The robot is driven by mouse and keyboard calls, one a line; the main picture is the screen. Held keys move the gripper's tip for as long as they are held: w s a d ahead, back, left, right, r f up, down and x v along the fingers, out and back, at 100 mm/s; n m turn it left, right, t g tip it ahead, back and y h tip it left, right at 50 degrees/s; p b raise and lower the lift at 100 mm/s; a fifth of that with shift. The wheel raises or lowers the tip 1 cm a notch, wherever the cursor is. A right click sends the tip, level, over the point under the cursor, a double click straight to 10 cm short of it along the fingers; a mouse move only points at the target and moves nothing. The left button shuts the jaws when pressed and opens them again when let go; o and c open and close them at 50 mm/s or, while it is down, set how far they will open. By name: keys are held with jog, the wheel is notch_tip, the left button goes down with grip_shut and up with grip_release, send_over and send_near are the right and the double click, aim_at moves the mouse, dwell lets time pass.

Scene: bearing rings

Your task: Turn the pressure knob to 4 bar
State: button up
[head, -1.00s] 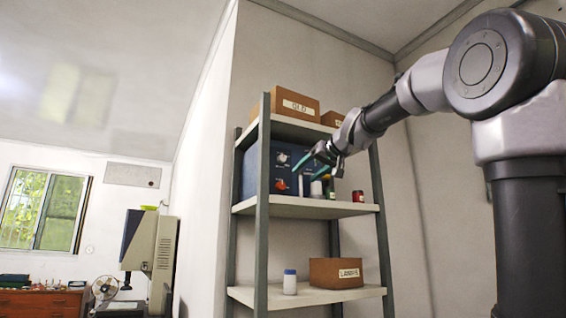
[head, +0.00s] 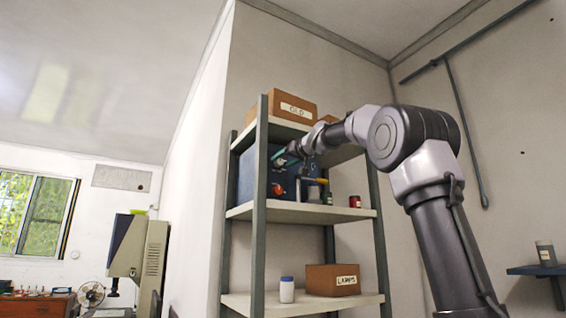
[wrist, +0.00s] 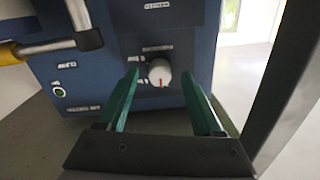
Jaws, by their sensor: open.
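A blue panel box (head: 246,178) stands on the shelf. In the wrist view, a white round knob (wrist: 159,72) with a red mark sits on the blue front (wrist: 205,40). The mark points toward the bottom of the picture; the small labels around the knob are too blurred to read. My gripper (wrist: 160,75) is open, its green fingers on either side of the knob with gaps showing. I cannot tell how far the tips are from the panel. In the head view my gripper (head: 284,156) is at the panel's upper part and hides the white knob.
A red knob (head: 278,189) is lower on the panel. A yellow-handled lever (wrist: 12,53) with a metal bar juts out at the left in the wrist view, above a green button (wrist: 59,92). Grey shelf posts (head: 260,200) stand close by. A red can (head: 355,201) is to the right.

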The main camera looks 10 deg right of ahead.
jog(key=shift+w+a, duration=0.1)
jog(key=shift+w, duration=0.2)
grip_shut()
jog(key=m, duration=0.5)
jog(key=shift+m, duration=0.4)
jog(key=m, duration=0.6)
jog(key=shift+a, duration=0.1)
dwell(0.4)
